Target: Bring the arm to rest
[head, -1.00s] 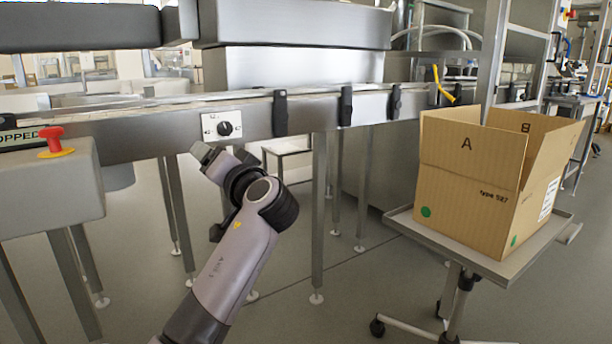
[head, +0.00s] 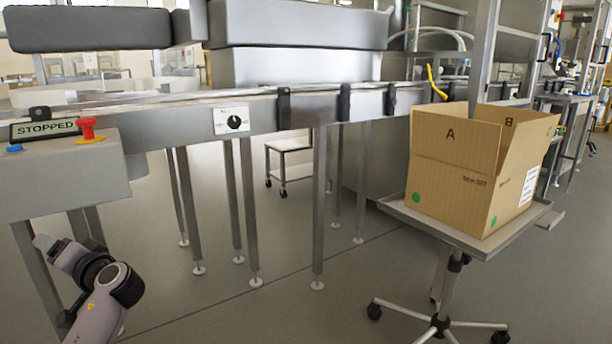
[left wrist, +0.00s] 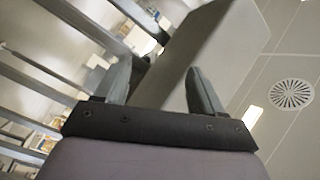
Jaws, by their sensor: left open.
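My left arm comes in at the lower left of the head view, and its gripper (head: 44,243) is raised in front of the legs below the grey control box. In the left wrist view the two fingers of the left gripper (left wrist: 158,88) stand apart with nothing between them. That view looks upward past the underside of a grey box. My right gripper is in neither view.
The control box (head: 60,180) has a red button (head: 88,128) and a STOPPED sign (head: 45,129). A conveyor with a black knob (head: 235,122) runs behind. An open cardboard box (head: 450,175) stands on a wheeled stand (head: 480,245) at right.

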